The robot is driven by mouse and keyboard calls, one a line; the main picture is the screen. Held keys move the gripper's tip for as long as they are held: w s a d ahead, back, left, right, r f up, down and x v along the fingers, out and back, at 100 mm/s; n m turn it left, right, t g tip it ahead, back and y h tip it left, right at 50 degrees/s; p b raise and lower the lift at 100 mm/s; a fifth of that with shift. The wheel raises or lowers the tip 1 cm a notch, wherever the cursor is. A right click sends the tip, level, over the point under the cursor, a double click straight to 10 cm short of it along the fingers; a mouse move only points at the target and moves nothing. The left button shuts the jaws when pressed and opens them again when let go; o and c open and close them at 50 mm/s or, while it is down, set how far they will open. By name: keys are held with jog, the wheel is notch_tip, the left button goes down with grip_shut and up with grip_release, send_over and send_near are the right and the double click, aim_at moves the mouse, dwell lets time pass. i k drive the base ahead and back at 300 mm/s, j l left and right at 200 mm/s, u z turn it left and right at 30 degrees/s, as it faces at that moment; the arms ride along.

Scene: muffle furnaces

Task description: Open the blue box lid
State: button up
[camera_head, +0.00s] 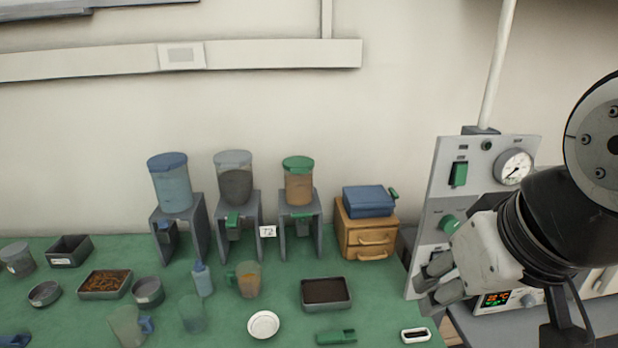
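The blue box (369,202) sits on top of a small wooden drawer cabinet (367,238) at the back right of the green table. Its lid appears closed. A small green piece (393,194) shows at its right side. My gripper (436,284) is at the right, in front of the control panel and lower than the blue box. It is to the right of the box and apart from it. Its fingers point left, and the gap between them is too unclear to judge.
A grey control panel (462,185) with a gauge stands right of the cabinet. Three dispensers on stands (172,228) are to the left. Bowls, trays and cups cover the green table (383,296). A dark-filled tray (326,292) lies in front of the cabinet.

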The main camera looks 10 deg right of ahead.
aim_at(359, 197)
jog(key=i+l+u, duration=0.1)
jog(key=u, duration=0.25)
jog(key=i+l+u, duration=0.1)
jog(key=l+u, duration=0.25)
jog(key=i+l+u, duration=0.1)
jog(key=u, duration=0.25)
